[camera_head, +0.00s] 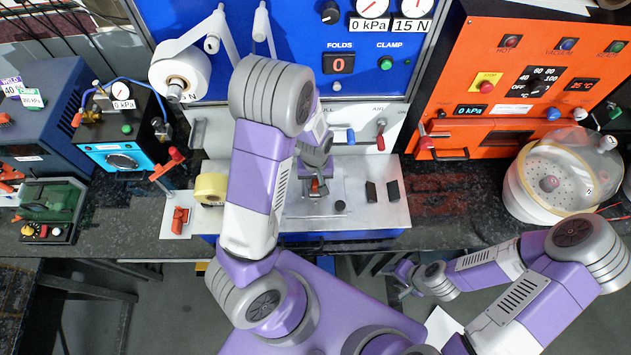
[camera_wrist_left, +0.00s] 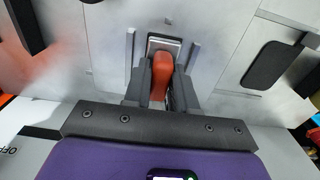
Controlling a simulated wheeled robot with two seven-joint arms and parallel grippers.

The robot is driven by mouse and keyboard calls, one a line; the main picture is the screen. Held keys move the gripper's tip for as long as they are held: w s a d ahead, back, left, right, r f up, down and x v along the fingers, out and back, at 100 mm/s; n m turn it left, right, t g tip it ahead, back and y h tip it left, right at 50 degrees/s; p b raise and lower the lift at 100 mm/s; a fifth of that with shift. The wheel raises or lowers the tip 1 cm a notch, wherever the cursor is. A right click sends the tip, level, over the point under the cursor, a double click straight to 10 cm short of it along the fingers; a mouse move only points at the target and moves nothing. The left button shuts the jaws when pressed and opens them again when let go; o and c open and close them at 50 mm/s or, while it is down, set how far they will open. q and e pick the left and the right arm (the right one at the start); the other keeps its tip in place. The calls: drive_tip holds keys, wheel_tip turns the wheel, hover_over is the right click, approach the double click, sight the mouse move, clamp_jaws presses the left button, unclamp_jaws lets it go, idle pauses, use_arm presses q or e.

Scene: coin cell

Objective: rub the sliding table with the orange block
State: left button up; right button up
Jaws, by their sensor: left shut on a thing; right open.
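The sliding table (camera_head: 355,215) is a silver metal plate at the front of the blue machine; its pale surface also fills much of the left wrist view (camera_wrist_left: 100,70). My left gripper (camera_head: 316,190) is over this plate, pointing down. In the left wrist view, my left gripper (camera_wrist_left: 161,88) is shut on the orange block (camera_wrist_left: 160,74), which sticks out between the fingers. I cannot tell whether the block touches the plate. My right gripper (camera_head: 402,277) is open and empty, low in front of the bench, away from the plate.
Two black blocks (camera_head: 393,191) stand to the right on the plate. A yellow tape roll (camera_head: 211,188) sits at its left, and an orange-red clamp-like part (camera_head: 180,219) lies on a white base farther left. An orange oven (camera_head: 530,80) and a round clear-lidded vessel (camera_head: 520,190) stand right.

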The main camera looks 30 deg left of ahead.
use_arm(q)
drive_tip(key=shift+s+d, duration=0.25)
drive_tip(key=shift+s, duration=0.1)
drive_tip(key=shift+w+a, duration=0.3)
drive_tip(key=shift+w, duration=0.15)
drive_tip(key=shift+s+d, duration=0.15)
drive_tip(key=shift+s, duration=0.05)
drive_tip(key=shift+s+d, duration=0.2)
drive_tip(key=shift+s, duration=0.1)
drive_tip(key=shift+w+a, duration=0.3)
drive_tip(key=shift+w, duration=0.15)
